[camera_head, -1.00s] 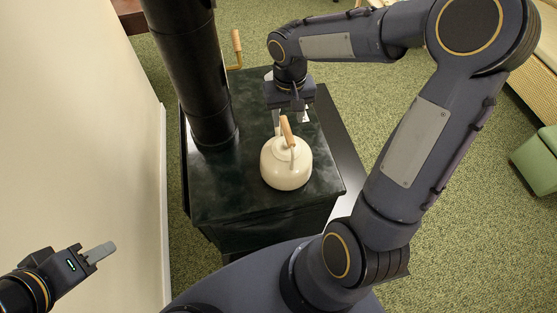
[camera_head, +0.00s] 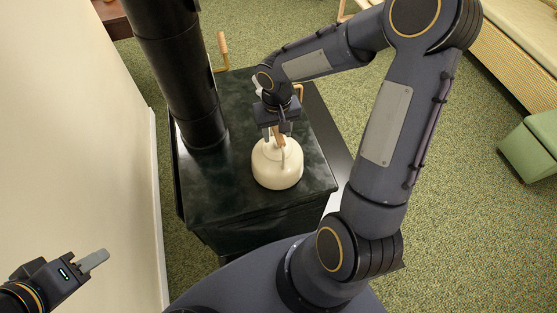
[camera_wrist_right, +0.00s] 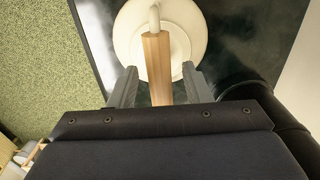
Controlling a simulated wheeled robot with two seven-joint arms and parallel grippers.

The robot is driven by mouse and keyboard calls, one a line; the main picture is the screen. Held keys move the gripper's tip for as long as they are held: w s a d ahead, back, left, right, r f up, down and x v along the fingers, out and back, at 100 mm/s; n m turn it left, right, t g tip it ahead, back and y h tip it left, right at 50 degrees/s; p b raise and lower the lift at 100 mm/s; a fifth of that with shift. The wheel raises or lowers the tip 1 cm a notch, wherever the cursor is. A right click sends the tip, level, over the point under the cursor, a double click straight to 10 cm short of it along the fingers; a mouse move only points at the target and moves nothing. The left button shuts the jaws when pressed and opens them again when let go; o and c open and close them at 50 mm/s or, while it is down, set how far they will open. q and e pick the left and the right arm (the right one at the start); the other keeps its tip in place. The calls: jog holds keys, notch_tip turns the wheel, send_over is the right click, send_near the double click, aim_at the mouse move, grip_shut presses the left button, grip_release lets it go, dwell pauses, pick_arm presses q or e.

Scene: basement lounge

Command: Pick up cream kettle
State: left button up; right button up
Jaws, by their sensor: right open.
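The cream kettle (camera_head: 277,166) stands upright on the dark stove top (camera_head: 232,192), with its wooden handle (camera_head: 279,138) arched above the lid. My right gripper (camera_head: 276,138) is open and points down at the handle. In the right wrist view the wooden handle (camera_wrist_right: 157,68) lies between the two fingers (camera_wrist_right: 156,88), with a gap on each side, and the kettle's round body (camera_wrist_right: 128,38) shows beyond. My left gripper (camera_head: 94,261) is at the lower left, beside the wall and away from the kettle. Its jaw opening is not clear.
A black stovepipe (camera_head: 182,75) rises from the stove left of the kettle. A wooden-handled lever (camera_head: 222,46) stands at the stove's back edge. The cream wall (camera_head: 75,150) is on the left. A green stool (camera_head: 530,147) stands far right on the carpet.

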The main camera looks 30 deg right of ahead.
jog(key=shift+f+b, duration=0.2)
jog(key=shift+b, duration=0.1)
dwell(0.4)
grip_shut()
dwell(1.2)
